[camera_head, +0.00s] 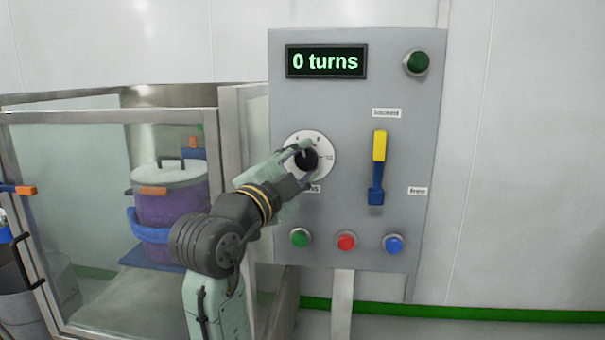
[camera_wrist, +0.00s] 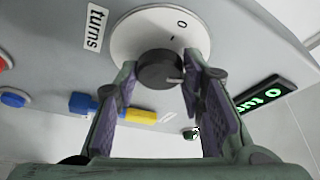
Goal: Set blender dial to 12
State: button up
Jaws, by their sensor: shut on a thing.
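The blender dial is a black knob (camera_wrist: 160,70) on a round white scale plate (camera_head: 325,146), fixed to a grey control panel (camera_head: 350,230). The display (camera_head: 325,61) above it reads "0 turns" in green. My gripper (camera_head: 304,162) is at the dial, its two fingers on either side of the knob and shut on it. In the wrist view my gripper (camera_wrist: 163,85) reaches the knob from below. My fingers and wrist hide part of the scale.
Green (camera_head: 300,237), red (camera_head: 346,241) and blue (camera_head: 393,243) buttons sit below. A green lamp (camera_head: 416,62) is top right. A glass-walled enclosure (camera_head: 60,190) with a lidded purple pot (camera_head: 170,200) stands left.

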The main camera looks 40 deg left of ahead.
jog(key=m+g, duration=0.1)
jog(key=m, duration=0.2)
jog(key=m+g+h, duration=0.1)
jog(key=m, duration=0.1)
jog(key=shift+r+m+b, duration=0.2)
jog(key=shift+m+b, duration=0.2)
jog(key=m, duration=0.2)
jog(key=m+g, duration=0.1)
jog(key=shift+r+m+g, duration=0.15)
jog(key=shift+m+g, duration=0.15)
jog(key=shift+m, duration=0.1)
jog(key=m+g+y, duration=0.1)
jog(key=m, duration=0.1)
jog(key=m+g+p, duration=0.1)
jog(key=m, duration=0.1)
jog(key=shift+r+m+g+y, duration=0.15)
jog(key=shift+m+g+y, duration=0.15)
jog(key=shift+m+y, duration=0.1)
jog(key=m, duration=0.1)
jog(key=m+g+y+p, duration=0.1)
jog(key=m, duration=0.1)
jog(key=shift+w+d+y, duration=0.15)
jog(key=shift+d+y, duration=0.05)
jog(key=shift+y, duration=0.1)
jog(key=o, duration=1.1)
jog(key=shift+o, duration=0.2)
